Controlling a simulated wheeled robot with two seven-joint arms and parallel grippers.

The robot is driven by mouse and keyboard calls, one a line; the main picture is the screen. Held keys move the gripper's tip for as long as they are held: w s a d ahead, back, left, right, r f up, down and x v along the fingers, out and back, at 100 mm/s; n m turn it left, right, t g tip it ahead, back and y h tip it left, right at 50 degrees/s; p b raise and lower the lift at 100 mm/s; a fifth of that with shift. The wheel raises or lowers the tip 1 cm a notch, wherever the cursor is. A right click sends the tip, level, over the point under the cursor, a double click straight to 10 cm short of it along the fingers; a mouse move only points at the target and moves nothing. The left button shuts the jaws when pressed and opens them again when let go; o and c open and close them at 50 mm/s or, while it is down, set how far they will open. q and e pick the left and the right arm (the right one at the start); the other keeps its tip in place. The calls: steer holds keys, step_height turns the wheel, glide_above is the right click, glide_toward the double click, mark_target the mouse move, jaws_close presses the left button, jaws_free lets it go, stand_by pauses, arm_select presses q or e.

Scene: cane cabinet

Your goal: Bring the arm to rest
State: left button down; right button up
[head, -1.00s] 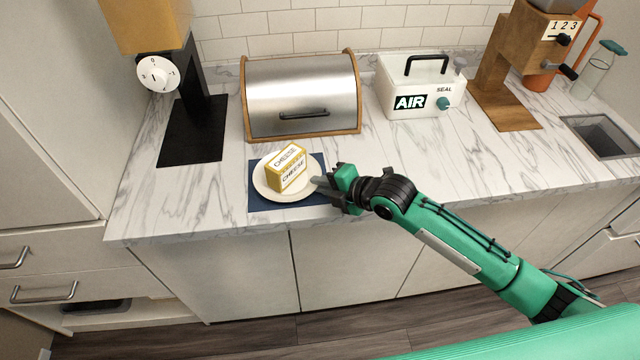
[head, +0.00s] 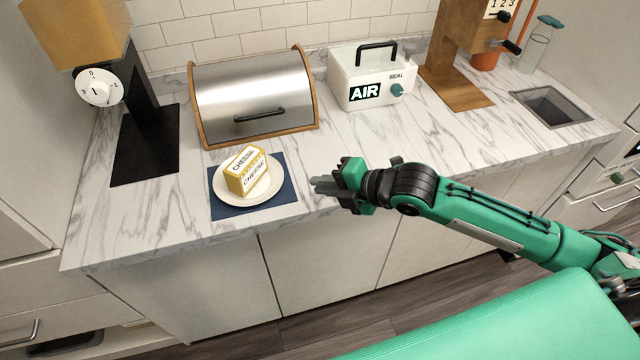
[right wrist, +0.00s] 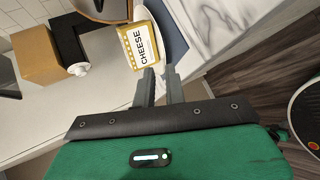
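My right gripper (head: 316,187) is at the counter's front edge, to the right of the plate and apart from it. In the right wrist view its two fingers (right wrist: 160,88) have a narrow gap between them and hold nothing. A yellow and white cheese box (head: 247,172) rests tilted on a white plate (head: 268,190). The cheese box also shows in the right wrist view (right wrist: 140,45), beyond the fingertips. The plate is on a dark blue mat (head: 228,211). My left gripper is not in view.
The marble counter (head: 350,140) is clear around the gripper. Behind the plate stands a steel bread box (head: 253,95). A white AIR sealer (head: 368,80), a wooden grinder (head: 450,60) and a sink (head: 550,105) are to the right. A dispenser with a dial (head: 100,87) stands left.

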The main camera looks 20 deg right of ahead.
stand_by(0.4)
steer(key=s+d+f+m+g+h, duration=0.35)
steer(key=s+f+m, duration=0.45)
steer(key=s+m, duration=0.45)
steer(key=s+d+f+m+g+h, duration=0.2)
steer(key=s+d+f+m+h, duration=0.3)
steer(key=s+f+m, duration=0.55)
step_height(320, 180, down, 27)
steer(key=m+g, duration=0.1)
steer(key=m, duration=0.1)
steer(key=s+d+f+g, duration=0.1)
steer(key=s+d+f, duration=0.1)
steer(key=s+f, duration=1.8)
steer(key=shift+d+f, duration=0.35)
steer(key=shift+d, duration=0.05)
